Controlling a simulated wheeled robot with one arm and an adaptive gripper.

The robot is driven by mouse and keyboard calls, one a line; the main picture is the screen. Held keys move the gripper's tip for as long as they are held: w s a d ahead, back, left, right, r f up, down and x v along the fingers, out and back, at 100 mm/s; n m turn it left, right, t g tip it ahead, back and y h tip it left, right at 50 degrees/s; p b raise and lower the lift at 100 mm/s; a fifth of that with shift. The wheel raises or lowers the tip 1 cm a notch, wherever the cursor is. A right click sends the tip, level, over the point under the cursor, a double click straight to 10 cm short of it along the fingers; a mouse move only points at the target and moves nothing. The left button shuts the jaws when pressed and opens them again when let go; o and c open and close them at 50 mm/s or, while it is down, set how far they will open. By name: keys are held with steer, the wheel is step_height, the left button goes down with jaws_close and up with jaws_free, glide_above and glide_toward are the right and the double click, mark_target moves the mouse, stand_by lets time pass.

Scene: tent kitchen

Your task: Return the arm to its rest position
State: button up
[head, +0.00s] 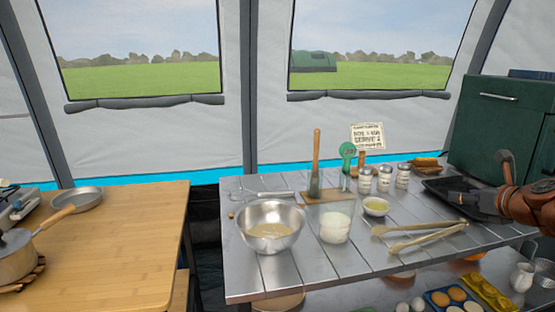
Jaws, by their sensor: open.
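My arm reaches in from the right edge in the head view. My gripper (458,197) is dark and points left, low over the black tray (440,185) at the right end of the metal table. The jaws are open and I see nothing between them. The gripper hides part of the tray, and I cannot tell whether it touches it.
The metal table (350,268) holds a steel bowl (270,232), a glass jar (334,226), a small bowl (376,207), wooden tongs (425,238) and several shakers (384,180). A green cabinet (497,125) stands behind my arm. A wooden table (120,235) with pans is left.

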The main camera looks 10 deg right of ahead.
steer(key=a+r+n+g+y+p, duration=0.3)
steer(key=a+n+p, duration=0.45)
steer(key=a, duration=0.85)
steer(key=a+r+n+g+y+p, duration=0.3)
steer(key=a+n+p, duration=0.2)
steer(key=a+n, duration=0.85)
steer(key=s+a+r+n+g+h+p, duration=0.1)
steer(key=s+a+n+g+p, duration=0.2)
steer(key=s+a+n+p, duration=0.5)
steer(key=s+a+r+n+g+h+p, duration=0.1)
steer(key=s+a+n+g+p, duration=0.3)
steer(key=s, duration=0.6)
steer(key=s+r+n+g+h+p, duration=0.1)
steer(key=s+n+g+p, duration=0.1)
steer(key=s, duration=0.7)
steer(key=n+p, duration=0.1)
steer(key=n, duration=0.1)
steer(key=shift+s+n+h, duration=0.15)
steer(key=shift+n+h, duration=0.15)
steer(key=shift+n, duration=0.1)
